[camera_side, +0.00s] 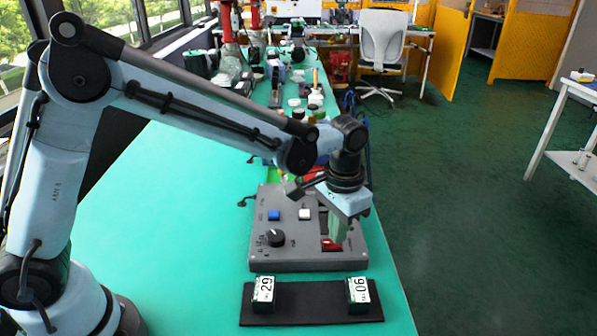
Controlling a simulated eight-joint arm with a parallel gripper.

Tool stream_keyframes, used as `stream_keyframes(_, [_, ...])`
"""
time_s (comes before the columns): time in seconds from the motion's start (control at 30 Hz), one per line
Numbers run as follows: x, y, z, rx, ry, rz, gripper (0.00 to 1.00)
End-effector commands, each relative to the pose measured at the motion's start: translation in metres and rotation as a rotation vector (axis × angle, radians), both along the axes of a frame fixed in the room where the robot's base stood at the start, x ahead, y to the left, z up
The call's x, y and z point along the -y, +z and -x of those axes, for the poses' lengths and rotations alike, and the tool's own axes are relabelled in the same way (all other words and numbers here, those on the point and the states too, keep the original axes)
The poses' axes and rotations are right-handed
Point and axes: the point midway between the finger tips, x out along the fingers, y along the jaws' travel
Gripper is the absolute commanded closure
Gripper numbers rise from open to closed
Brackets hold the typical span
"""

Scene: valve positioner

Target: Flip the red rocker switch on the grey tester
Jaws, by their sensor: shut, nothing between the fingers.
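The grey tester (293,256) lies flat on the green bench. Its red rocker switch (330,246) is on the right part of its top face, low down and partly hidden by my fingers. My gripper (338,238) points down over the right side of the tester, with its fingertips right at the rocker. The fingers are shut and hold nothing. I cannot tell whether the tips touch the rocker, nor which way it is tilted.
The tester also bears a black knob (276,238), a blue button (274,215) and a white button (305,214). A black plate (310,302) with number tags 29 (263,289) and 06 (359,290) lies in front. The green bench (170,220) is clear to the left.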

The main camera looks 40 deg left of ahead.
Motion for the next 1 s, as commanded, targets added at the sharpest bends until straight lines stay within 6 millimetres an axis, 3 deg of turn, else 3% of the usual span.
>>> stream_keyframes(0.7, [0.0,0.053,0.0,0.0,0.0,0.0,1.0])
stream_keyframes(1.0, [0.0,0.065,0.0,0.0,0.0,0.0,1.0])
